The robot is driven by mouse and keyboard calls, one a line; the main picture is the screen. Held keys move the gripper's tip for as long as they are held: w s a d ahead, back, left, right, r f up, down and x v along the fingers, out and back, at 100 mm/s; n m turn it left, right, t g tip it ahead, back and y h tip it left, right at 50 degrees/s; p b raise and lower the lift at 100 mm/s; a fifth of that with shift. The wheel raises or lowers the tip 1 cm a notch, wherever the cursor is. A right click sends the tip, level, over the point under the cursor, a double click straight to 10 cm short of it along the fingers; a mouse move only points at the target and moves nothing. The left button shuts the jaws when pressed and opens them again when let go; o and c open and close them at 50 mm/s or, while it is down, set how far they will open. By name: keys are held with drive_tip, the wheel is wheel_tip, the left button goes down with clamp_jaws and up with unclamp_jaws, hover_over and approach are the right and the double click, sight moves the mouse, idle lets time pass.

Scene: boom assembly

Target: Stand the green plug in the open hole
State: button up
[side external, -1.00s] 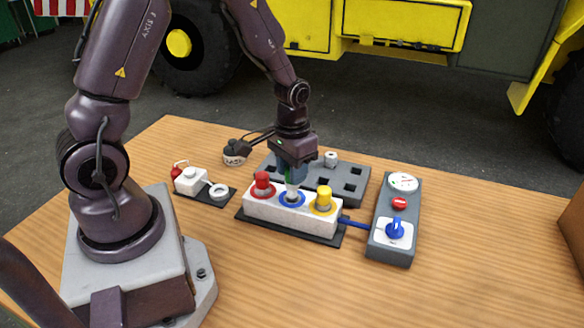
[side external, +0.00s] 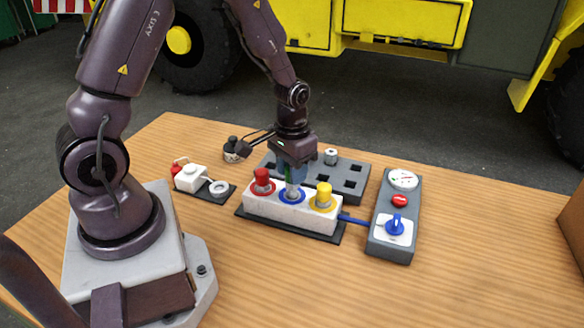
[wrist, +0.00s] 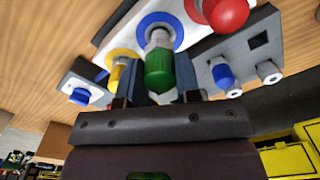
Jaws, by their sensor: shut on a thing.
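The green plug (wrist: 158,68) is held between the fingers of my gripper (wrist: 160,92). In the wrist view its grey shank points into the blue-ringed hole (wrist: 160,30) of the white block. In the side view my gripper (side external: 291,176) is over the middle of the white block (side external: 268,209), and the plug's lower end is at the blue ring (side external: 284,200). The plug looks about upright there. How deep the shank sits is hidden. A red plug (side external: 262,180) and a yellow plug (side external: 323,195) stand in the holes on either side.
Behind the block is a grey tray (side external: 352,170) with square sockets and a grey peg (side external: 331,156). A grey panel (side external: 388,248) with gauge, red button and blue knob is at right. A small fixture (side external: 192,178) stands left. The front table is clear.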

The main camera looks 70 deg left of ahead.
drive_tip(key=shift+f, duration=0.25)
drive_tip(key=shift+f, duration=0.75)
drive_tip(key=o, duration=1)
drive_tip(key=shift+r, duration=3.6)
